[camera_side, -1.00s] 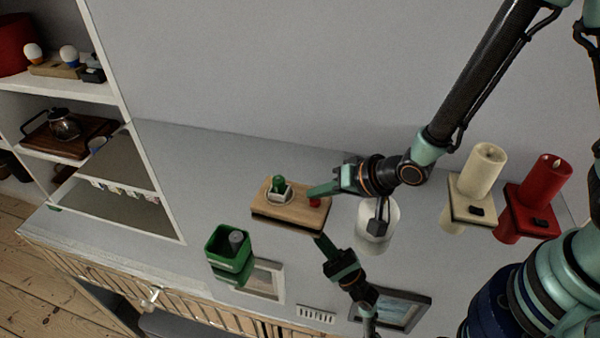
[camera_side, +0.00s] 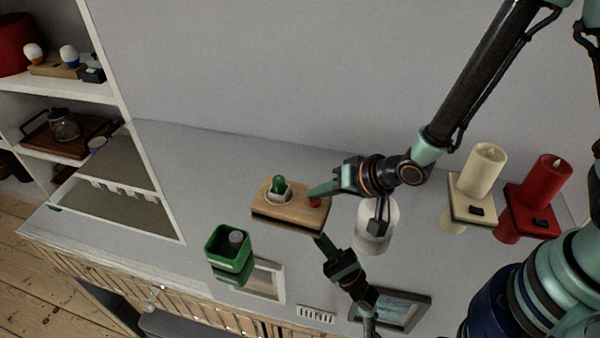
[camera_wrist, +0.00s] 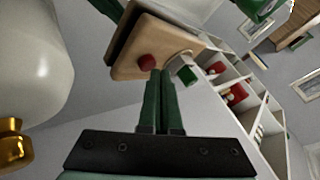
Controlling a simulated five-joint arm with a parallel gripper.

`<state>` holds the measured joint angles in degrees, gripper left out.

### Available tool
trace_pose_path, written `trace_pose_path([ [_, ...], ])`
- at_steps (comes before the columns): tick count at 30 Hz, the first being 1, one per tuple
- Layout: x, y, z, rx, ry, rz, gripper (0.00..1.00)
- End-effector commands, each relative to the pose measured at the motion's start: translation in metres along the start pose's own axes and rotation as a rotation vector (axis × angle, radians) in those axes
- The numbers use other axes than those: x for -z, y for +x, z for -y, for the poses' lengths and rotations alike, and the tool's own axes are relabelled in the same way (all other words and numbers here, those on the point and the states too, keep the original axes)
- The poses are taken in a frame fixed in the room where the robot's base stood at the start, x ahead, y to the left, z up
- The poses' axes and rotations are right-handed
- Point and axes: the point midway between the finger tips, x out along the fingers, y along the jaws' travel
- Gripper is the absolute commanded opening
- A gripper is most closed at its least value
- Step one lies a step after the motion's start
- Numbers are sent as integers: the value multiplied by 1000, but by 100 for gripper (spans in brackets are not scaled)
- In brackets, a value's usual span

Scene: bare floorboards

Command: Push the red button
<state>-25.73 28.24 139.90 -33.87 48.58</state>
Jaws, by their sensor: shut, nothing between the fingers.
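The red button (camera_side: 314,202) sits on the right end of a wooden block (camera_side: 290,214), with a green bulb (camera_side: 279,184) in a white socket at the block's left. My gripper (camera_side: 314,193) is shut and empty. In the side view its tips overlap the top of the button; I cannot tell whether they touch it. In the wrist view the red button (camera_wrist: 148,62) shows just left of and beyond the closed fingertips (camera_wrist: 160,72), on the wooden block (camera_wrist: 155,40). The green bulb (camera_wrist: 187,75) lies to the right of the fingers.
The grey top is glossy and mirrors things. A white cup-like object (camera_side: 391,213) stands right of the block, with a cream candle (camera_side: 482,172) and red candle (camera_side: 545,182) further right. A green box (camera_side: 226,246) stands front left. A white shelf (camera_side: 110,75) stands left.

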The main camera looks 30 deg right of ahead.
Motion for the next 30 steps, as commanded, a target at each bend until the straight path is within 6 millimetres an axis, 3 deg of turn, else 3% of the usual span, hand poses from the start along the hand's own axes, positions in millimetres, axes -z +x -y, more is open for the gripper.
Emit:
trace_pose_path([
  [30, -3, 6, -6, -3, 0, -2, 0],
])
